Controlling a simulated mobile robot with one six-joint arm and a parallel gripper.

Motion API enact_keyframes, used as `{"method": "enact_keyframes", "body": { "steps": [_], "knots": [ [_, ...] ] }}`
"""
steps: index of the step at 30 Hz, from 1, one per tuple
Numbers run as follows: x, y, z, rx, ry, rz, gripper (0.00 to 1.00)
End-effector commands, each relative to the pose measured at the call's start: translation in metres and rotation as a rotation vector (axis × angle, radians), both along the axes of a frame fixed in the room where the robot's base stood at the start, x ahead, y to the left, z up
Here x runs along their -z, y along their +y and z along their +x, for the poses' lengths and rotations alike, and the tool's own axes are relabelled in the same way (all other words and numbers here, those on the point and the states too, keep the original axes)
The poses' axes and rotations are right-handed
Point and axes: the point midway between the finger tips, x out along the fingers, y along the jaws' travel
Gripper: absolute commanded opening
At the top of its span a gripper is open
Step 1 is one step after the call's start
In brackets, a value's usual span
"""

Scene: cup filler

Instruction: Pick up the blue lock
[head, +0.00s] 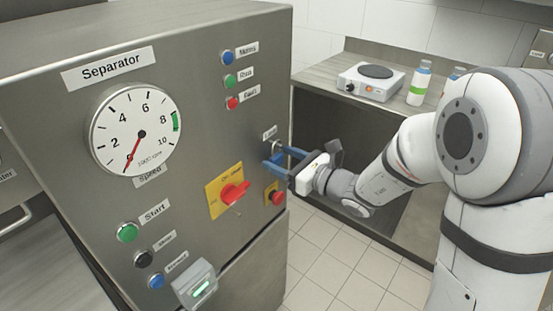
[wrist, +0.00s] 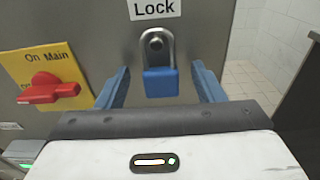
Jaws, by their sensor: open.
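The blue lock (wrist: 160,83) hangs by its metal shackle from a fitting under the "Lock" label on the steel separator panel. My gripper (wrist: 162,82) is open, with one blue finger on each side of the lock in the wrist view. There is visible space between the lock and each finger, and I cannot tell how deep the fingers reach. In the head view my gripper (head: 274,160) is at the right edge of the panel, and the fingers mostly hide the lock.
A red main switch on a yellow plate (head: 229,191) sits left of the lock. A red button (head: 277,198) is just below my gripper. The separator (head: 190,70) fills the left. A bench at the back right holds a hot plate (head: 371,83) and bottles (head: 419,84).

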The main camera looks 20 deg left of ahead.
Motion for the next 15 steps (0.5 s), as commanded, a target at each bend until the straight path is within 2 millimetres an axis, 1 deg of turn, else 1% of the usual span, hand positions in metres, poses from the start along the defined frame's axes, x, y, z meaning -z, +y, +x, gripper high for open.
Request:
{"method": "enact_keyframes", "body": {
  "steps": [3,9,15],
  "knots": [
    [0.0007,0.0057,0.0016,-0.001,0.000,0.000,0.62],
    [0.0007,0.0056,0.0017,-0.001,0.000,0.000,0.61],
    [0.0007,0.0056,0.0016,-0.001,0.000,0.000,0.45]
  ]
}}
